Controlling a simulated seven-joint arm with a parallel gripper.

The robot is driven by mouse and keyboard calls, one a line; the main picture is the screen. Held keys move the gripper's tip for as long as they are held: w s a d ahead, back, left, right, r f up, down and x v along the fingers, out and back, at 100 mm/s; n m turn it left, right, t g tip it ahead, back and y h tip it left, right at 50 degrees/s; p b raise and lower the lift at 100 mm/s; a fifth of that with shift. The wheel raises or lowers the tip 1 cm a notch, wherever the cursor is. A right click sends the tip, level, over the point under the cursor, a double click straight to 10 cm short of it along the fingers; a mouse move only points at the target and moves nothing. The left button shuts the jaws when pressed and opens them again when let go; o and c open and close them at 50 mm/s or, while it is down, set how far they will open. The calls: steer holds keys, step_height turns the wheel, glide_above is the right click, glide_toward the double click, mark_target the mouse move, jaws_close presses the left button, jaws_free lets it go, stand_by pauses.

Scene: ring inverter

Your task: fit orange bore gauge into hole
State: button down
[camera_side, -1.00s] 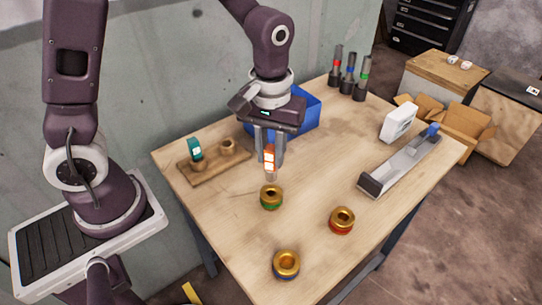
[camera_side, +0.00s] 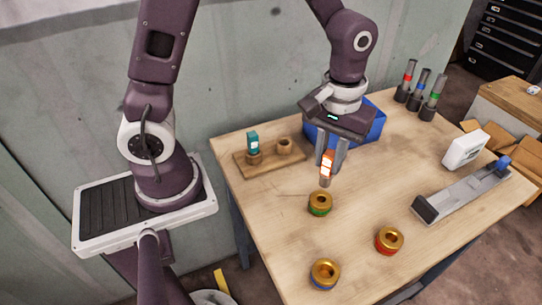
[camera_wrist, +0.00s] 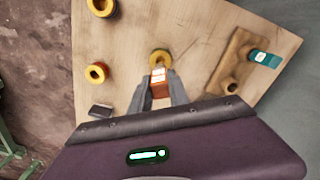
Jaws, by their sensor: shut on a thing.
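My gripper (camera_side: 328,168) is shut on the orange bore gauge (camera_side: 327,160), which points down with its grey tip above the table. The gauge also shows between the fingers in the wrist view (camera_wrist: 158,80). The green-banded gold ring (camera_side: 320,204) lies on the table just in front of the tip, apart from it in the side view; in the wrist view the ring (camera_wrist: 159,57) shows just beyond the gauge. The wooden stand (camera_side: 270,164) has an empty round socket (camera_side: 284,146) and a teal gauge (camera_side: 253,141) in its other socket.
A red-banded ring (camera_side: 389,240) and a blue-banded ring (camera_side: 325,274) lie toward the front. A blue bin (camera_side: 372,128) stands behind my gripper. A grey slide fixture (camera_side: 460,194), a white box (camera_side: 465,149) and several banded grey cylinders (camera_side: 418,88) are at right and back.

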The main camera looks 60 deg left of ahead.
stand_by(0.4)
steer(key=w+a+r+n, duration=0.1)
steer(key=a+r+n, duration=0.2)
steer(key=a+n, duration=0.5)
steer(key=a+r+n, duration=0.3)
steer(key=a+n, duration=0.1)
steer(key=a, duration=0.7)
step_height(320, 180, down, 10)
steer(key=a, duration=0.1)
steer(key=shift+r, duration=0.15)
steer(key=shift+f, duration=0.6)
steer(key=c, duration=1.3)
jaws_free()
steer(key=shift+o, duration=0.2)
